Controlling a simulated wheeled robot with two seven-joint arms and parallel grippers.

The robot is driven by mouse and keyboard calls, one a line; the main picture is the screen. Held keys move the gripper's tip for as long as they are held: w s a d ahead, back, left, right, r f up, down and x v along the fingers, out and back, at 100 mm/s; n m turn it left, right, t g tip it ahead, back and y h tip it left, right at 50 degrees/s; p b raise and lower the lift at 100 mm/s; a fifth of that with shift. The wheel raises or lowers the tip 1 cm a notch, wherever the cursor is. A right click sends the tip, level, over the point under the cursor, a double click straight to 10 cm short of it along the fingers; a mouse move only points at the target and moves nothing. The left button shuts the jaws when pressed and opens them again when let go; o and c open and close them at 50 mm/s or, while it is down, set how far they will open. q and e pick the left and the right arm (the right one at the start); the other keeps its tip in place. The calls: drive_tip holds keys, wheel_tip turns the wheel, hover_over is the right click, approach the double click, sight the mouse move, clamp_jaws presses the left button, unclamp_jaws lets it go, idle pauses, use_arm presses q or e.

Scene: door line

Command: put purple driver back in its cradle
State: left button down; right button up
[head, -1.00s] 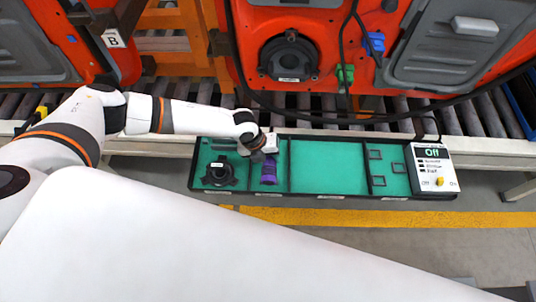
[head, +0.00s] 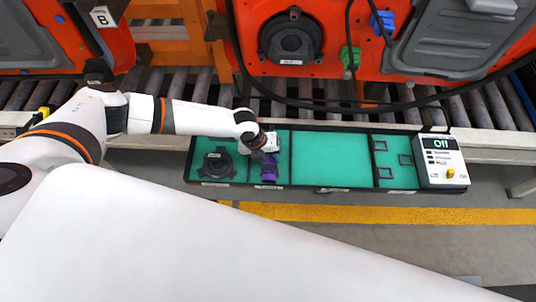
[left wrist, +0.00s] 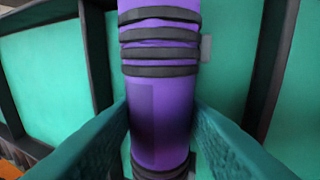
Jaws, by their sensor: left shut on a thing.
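The purple driver (head: 269,168) is in the second compartment from the left of the long black tray (head: 330,189) with a green floor. My left gripper (head: 268,152) is over its upper part. In the left wrist view the purple driver (left wrist: 158,110), with several black bands, runs between the two teal fingers of my left gripper (left wrist: 160,125), which are shut on it. Green floor shows on both sides of it. I cannot tell whether the driver touches the floor, nor make out a separate cradle. My right gripper is not in view.
A black round part (head: 217,163) sits in the leftmost compartment. The wide middle compartment (head: 330,158) is empty. A roller conveyor (head: 190,95) and an orange door (head: 330,70) with hanging cables are behind.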

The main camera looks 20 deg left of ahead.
use_arm(q)
drive_tip(key=shift+s+d+f+b, duration=0.1)
drive_tip(key=shift+s+f+b, duration=0.1)
drive_tip(key=shift+f+b, duration=0.15)
idle(0.6)
drive_tip(key=c, duration=0.8)
unclamp_jaws()
drive_tip(key=shift+o, duration=0.2)
drive_tip(key=shift+s+a+f, duration=0.1)
drive_tip(key=shift+a+f, duration=0.1)
drive_tip(key=shift+a, duration=0.05)
drive_tip(key=shift+a+r, duration=0.15)
drive_tip(key=shift+r, duration=0.35)
drive_tip(key=d+b+v, duration=0.1)
drive_tip(key=v, duration=1)
drive_tip(key=shift+r, duration=0.4)
